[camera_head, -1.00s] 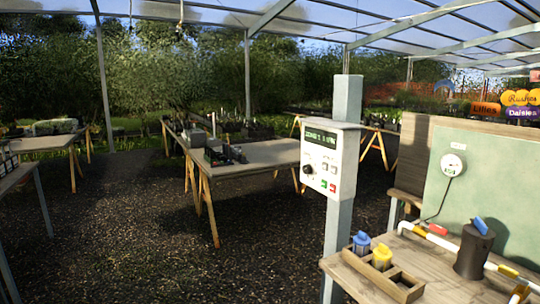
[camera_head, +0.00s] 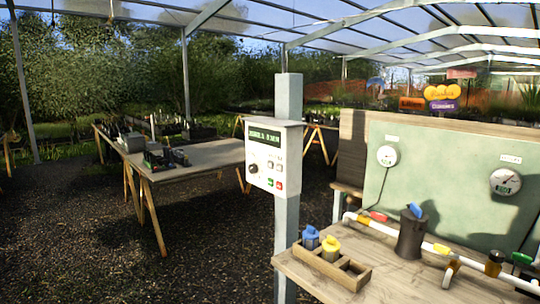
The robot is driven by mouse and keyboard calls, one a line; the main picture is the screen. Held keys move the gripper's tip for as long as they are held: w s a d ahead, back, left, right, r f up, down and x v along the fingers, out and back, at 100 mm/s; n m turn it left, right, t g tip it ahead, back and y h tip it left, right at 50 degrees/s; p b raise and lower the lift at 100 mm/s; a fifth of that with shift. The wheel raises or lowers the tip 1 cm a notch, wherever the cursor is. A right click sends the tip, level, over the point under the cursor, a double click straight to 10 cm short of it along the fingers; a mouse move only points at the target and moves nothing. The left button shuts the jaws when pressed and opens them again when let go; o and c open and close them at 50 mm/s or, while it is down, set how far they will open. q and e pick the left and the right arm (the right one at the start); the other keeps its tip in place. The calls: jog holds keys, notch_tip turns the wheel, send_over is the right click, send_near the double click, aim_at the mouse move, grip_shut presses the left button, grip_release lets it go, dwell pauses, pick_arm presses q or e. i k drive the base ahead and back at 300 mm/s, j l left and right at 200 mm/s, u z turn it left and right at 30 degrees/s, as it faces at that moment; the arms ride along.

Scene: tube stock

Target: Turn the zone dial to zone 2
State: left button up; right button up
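The zone dial (camera_head: 253,169) is a small black round knob on the lower left of a white control box (camera_head: 287,160). The box is fixed to a grey post (camera_head: 288,95). A dark display (camera_head: 265,137) with green text sits above the dial, too small to read surely. Several buttons, including a green one and a red one, are right of the dial. The dial's pointer setting is too small to tell. Neither of my grippers shows in the head view.
Right of the post is a wooden bench (camera_head: 402,277) with a divided wooden tray (camera_head: 345,276) holding blue and yellow-capped items, a dark canister (camera_head: 411,236) and a white pipe with valves. A green panel (camera_head: 440,175) carries gauges. Open gravel (camera_head: 210,235) lies left of the post.

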aim_at(252, 168)
jog(key=i+j+z, duration=0.15)
jog(key=i, duration=0.3)
jog(key=i+z, duration=0.1)
jog(key=i, duration=0.35)
